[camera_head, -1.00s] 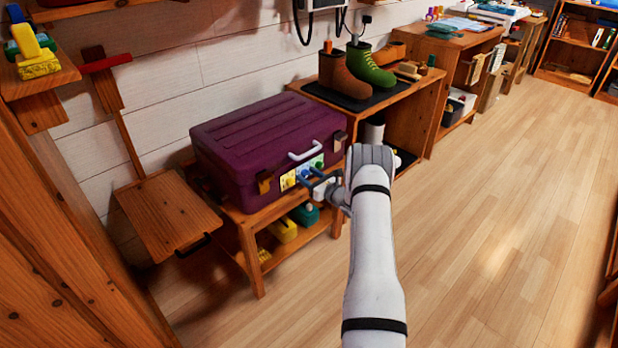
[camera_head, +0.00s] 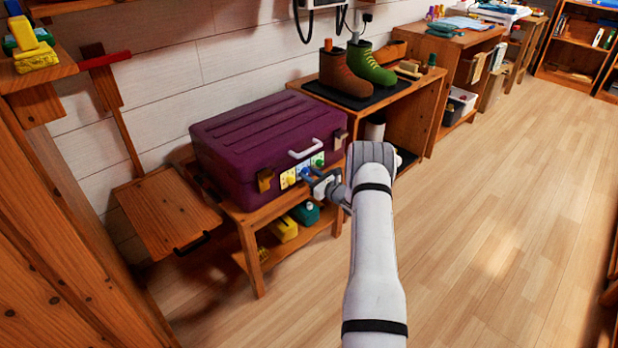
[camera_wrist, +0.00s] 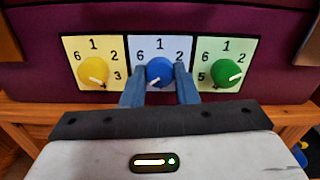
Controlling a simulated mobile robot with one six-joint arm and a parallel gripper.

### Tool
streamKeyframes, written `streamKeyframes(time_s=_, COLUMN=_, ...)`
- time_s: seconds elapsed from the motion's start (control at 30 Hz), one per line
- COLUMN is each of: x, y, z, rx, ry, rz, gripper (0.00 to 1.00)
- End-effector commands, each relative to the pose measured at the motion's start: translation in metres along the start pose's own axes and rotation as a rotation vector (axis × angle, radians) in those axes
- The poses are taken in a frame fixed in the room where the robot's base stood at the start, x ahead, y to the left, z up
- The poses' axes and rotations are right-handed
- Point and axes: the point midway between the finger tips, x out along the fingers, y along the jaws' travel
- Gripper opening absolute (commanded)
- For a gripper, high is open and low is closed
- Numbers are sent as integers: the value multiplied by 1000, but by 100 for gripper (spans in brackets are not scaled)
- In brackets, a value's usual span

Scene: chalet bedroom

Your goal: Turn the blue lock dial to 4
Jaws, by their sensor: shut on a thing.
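The purple suitcase (camera_head: 265,150) lies on a low wooden bench, its front lock panel facing me. In the wrist view the blue dial (camera_wrist: 160,71) sits in the middle, between the yellow dial (camera_wrist: 93,71) and the green dial (camera_wrist: 226,72). My gripper (camera_wrist: 160,78) is shut on the blue dial, one finger at each side. The blue dial's white mark points down-left, toward where 5 sits on the green plate. On the blue plate 1, 2 and 6 show; the lower numbers are hidden by the fingers and dial. My gripper (camera_head: 318,182) reaches the panel from the right.
The white suitcase handle (camera_head: 305,150) is just above the dials. A bench with boots (camera_head: 345,72) stands to the right. A wooden shelf board (camera_head: 168,210) is at the left. The floor (camera_head: 480,230) at right is clear.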

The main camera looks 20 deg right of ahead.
Motion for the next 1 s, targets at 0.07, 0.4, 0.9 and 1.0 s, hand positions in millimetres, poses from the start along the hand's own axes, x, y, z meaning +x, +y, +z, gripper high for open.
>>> streamKeyframes(time_s=0.07, x=0, y=0, z=-4, rx=-51, ry=0, rz=0, gripper=4)
streamKeyframes(time_s=0.4, x=0, y=0, z=-6, rx=-358, ry=-1, rz=1, gripper=4)
streamKeyframes(time_s=0.9, x=0, y=0, z=-5, rx=-778, ry=0, rz=1, gripper=4)
streamKeyframes(time_s=1.0, x=0, y=-1, z=-4, rx=-833, ry=0, rz=1, gripper=4)
